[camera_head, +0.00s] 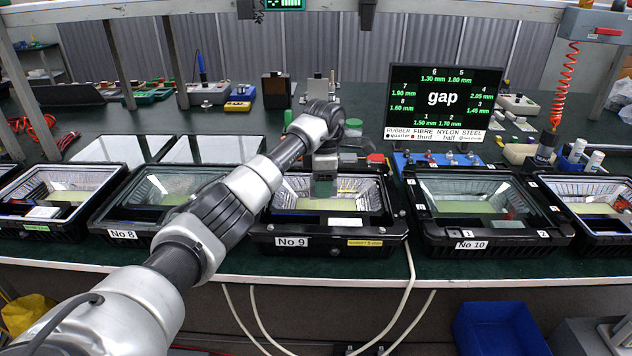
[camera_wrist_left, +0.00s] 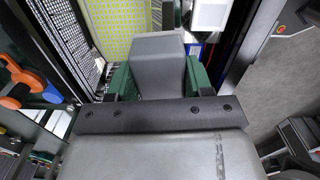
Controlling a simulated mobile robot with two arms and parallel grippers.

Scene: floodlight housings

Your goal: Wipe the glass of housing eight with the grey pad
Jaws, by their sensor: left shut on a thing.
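Housing eight (camera_head: 122,234), labelled No 8, sits left of centre on the bench, with its glass (camera_head: 158,188) on top. My left arm crosses in front of its right side and hides part of it. My left gripper (camera_head: 323,170) is over the open-looking housing No 9 (camera_head: 291,242), to the right of housing eight. It is shut on a grey pad (camera_head: 323,187). In the left wrist view the grey pad (camera_wrist_left: 158,55) sits between the green fingers of my left gripper (camera_wrist_left: 156,80). I cannot tell whether the pad touches anything below. My right gripper is not in view.
Housing No 10 (camera_head: 471,245) stands to the right, and more housings stand at both ends. Two pale flat panels (camera_head: 211,149) lie behind housing eight. Pale cables (camera_head: 410,270) hang off the front edge.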

